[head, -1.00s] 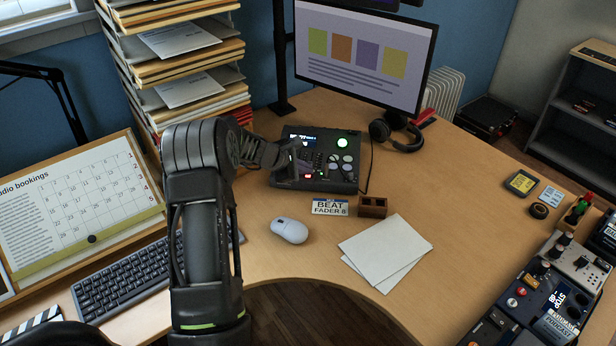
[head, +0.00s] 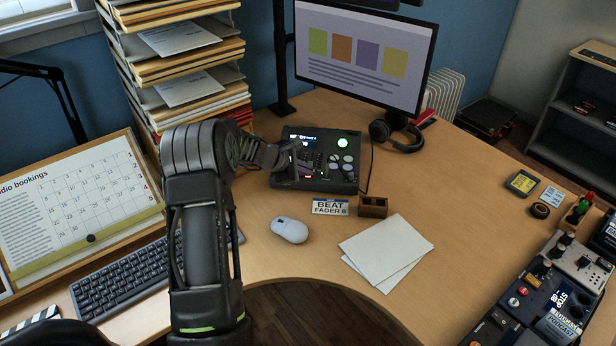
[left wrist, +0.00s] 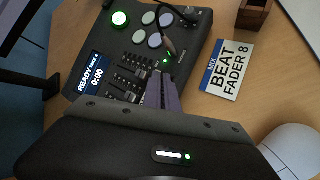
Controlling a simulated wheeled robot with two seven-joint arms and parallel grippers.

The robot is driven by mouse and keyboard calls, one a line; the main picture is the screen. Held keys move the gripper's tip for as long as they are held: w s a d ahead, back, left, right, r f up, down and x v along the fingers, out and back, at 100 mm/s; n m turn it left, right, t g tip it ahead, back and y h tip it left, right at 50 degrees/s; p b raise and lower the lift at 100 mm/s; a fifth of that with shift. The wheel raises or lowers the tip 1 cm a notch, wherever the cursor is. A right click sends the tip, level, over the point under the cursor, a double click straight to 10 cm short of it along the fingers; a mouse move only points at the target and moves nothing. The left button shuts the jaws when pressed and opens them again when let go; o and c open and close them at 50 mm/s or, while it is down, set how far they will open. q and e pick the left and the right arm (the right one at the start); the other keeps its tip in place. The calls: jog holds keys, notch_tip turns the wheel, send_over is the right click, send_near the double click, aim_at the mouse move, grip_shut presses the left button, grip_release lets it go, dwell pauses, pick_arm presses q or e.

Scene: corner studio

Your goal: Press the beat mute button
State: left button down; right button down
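The dark mixer (head: 345,183) sits on the desk below the monitor. My left gripper (head: 302,170) is over the mixer's front left part. In the left wrist view its narrow fingers (left wrist: 164,80) are together and empty, near a small green light (left wrist: 166,61). I cannot tell whether the tips touch. The mute button's label is not readable. My right gripper is out of view.
A card reading BEAT FADER 8 (head: 330,207) and a small brown box (head: 373,207) lie in front of the mixer. A mouse (head: 289,230), papers (head: 386,252) and headphones (head: 397,135) are nearby. A tall paper stack (head: 180,70) stands at the left. A cable runs beside the mixer.

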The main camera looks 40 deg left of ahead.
pick_arm(q)
jog(key=shift+s+f, duration=0.25)
jog(key=shift+f, duration=0.25)
jog(key=shift+r, duration=0.1)
jog(key=shift+w+r+p, duration=0.15)
jog(key=shift+r+p, duration=0.15)
jog(key=shift+p, duration=0.05)
jog(key=shift+w+a+r, duration=0.1)
jog(key=shift+w+r, duration=0.05)
jog(key=shift+r, duration=0.35)
jog(key=shift+r+p, duration=2)
jog(key=shift+r, duration=0.5)
